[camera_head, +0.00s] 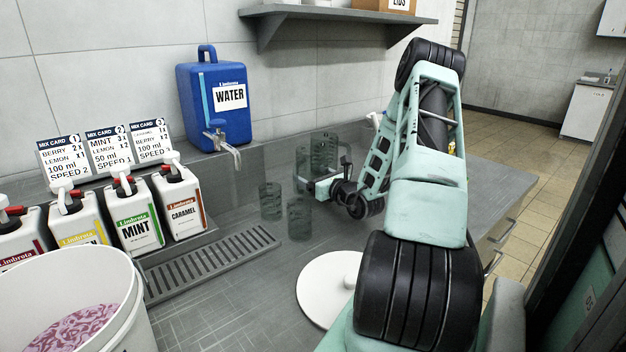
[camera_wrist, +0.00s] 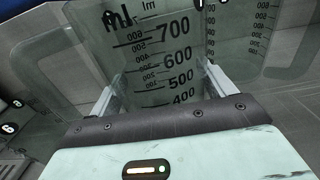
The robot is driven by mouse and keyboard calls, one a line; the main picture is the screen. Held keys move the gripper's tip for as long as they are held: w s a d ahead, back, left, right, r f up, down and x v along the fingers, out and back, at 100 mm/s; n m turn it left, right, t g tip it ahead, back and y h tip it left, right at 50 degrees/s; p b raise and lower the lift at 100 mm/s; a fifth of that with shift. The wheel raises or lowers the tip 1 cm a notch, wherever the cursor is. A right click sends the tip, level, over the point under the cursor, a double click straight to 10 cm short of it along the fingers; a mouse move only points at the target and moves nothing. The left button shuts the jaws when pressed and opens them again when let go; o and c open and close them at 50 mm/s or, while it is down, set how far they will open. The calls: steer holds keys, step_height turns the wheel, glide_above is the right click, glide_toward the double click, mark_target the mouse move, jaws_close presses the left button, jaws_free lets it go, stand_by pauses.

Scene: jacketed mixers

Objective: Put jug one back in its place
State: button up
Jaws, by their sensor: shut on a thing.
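My gripper (camera_head: 314,186) is low over the counter, shut on a clear measuring jug (camera_wrist: 150,62) with black ml marks from 400 to 700 facing the wrist camera. One finger is on each side of its wall, and a clear handle shows at its left. Its number cannot be read, so I cannot tell for sure that it is jug one. Another clear marked jug (camera_wrist: 238,25) stands close behind it to the right. In the head view, a clear jug (camera_head: 323,146) shows beside the gripper. Whether the held jug touches the counter is unclear.
Two small clear beakers (camera_head: 270,203) (camera_head: 299,222) stand nearby. A blue water container (camera_head: 208,125), several labelled bottles (camera_head: 137,222), a drip grate (camera_head: 205,266), a white round lid (camera_head: 318,287) and a white tub (camera_head: 128,318) surround the counter's open middle. A shelf (camera_head: 335,14) hangs above.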

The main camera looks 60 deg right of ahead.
steer(key=shift+f, duration=0.35)
steer(key=shift+f, duration=0.15)
steer(key=o, duration=1)
steer(key=shift+o, duration=0.2)
steer(key=shift+s, duration=0.15)
steer(key=b+v, duration=0.1)
steer(key=v, duration=1)
steer(key=shift+s+a, duration=0.15)
steer(key=shift+s, duration=0.2)
